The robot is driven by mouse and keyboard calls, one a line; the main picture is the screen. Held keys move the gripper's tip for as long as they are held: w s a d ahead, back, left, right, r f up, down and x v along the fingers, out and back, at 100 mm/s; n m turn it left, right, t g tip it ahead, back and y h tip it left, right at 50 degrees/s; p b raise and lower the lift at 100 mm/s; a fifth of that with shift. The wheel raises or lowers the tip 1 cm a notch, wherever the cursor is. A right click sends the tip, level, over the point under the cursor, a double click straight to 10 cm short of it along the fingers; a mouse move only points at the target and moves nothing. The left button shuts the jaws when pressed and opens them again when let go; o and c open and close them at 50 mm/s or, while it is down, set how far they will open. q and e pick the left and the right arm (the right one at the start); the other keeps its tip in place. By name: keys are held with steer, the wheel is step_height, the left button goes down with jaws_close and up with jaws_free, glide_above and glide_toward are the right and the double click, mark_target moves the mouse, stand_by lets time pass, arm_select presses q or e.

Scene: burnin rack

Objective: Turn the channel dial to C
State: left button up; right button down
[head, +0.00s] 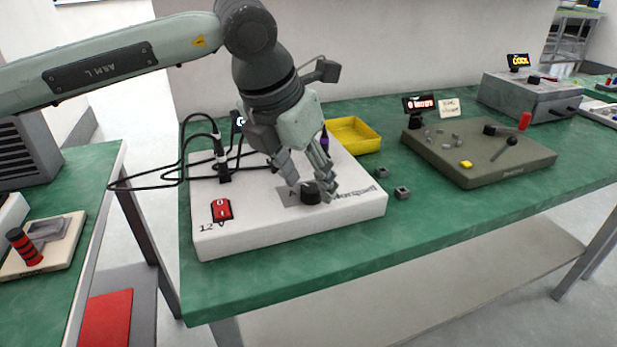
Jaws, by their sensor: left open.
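The channel dial is a black knob (311,193) on a grey plate on top of a white box (290,229). My left gripper (314,190) points down over the dial with its fingers open, close around or beside it. I cannot tell whether the fingers touch the dial. The letters around the dial are mostly hidden by the gripper, so its setting cannot be read. A small display (238,118) behind the gripper is partly hidden. My right gripper is not in view.
A red switch (222,210) and black cables (165,170) are on the box's left. A yellow tray (354,135) stands behind it. Small grey blocks (402,193) lie to its right. An olive panel (480,155) with a lever stands further right. The green bench front is clear.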

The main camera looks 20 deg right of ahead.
arm_select(q)
steer(key=shift+w+d+f, duration=0.1)
steer(key=shift+d+f, duration=0.1)
steer(key=shift+f, duration=0.3)
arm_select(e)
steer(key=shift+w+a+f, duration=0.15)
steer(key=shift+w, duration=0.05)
arm_select(q)
steer(key=shift+c, duration=0.3)
jaws_close()
